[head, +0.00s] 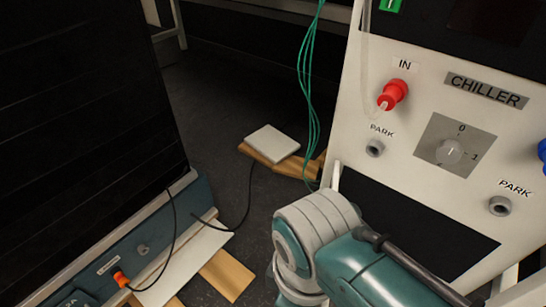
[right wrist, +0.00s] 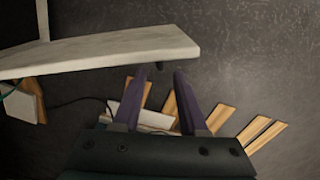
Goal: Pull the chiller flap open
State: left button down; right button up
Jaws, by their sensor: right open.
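The chiller (head: 410,120) is a white-fronted unit on the right of the head view. Its front has a red IN fitting, two PARK sockets and a rotary switch. A black rectangular panel (head: 430,230) sits low on this front; I cannot tell for sure whether it is the flap. My right arm covers part of it. In the right wrist view my right gripper (right wrist: 157,90) is open, with two purple fingers apart and nothing between them. A pale slab (right wrist: 110,50) lies just beyond the fingertips; I cannot tell whether it belongs to the chiller. My left gripper is out of view.
A dark cabinet (head: 80,120) with a teal base stands at the left. A white block (head: 272,143) rests on wooden slats on the floor. Green cables (head: 307,80) hang left of the chiller. A black cable runs across the floor. Dark floor lies between the units.

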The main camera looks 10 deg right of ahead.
notch_tip(320, 180, down, 10)
jog(key=b, duration=0.9)
jog(key=shift+r, duration=0.15)
jog(key=shift+r, duration=0.1)
jog(key=shift+c, duration=0.3)
grip_shut()
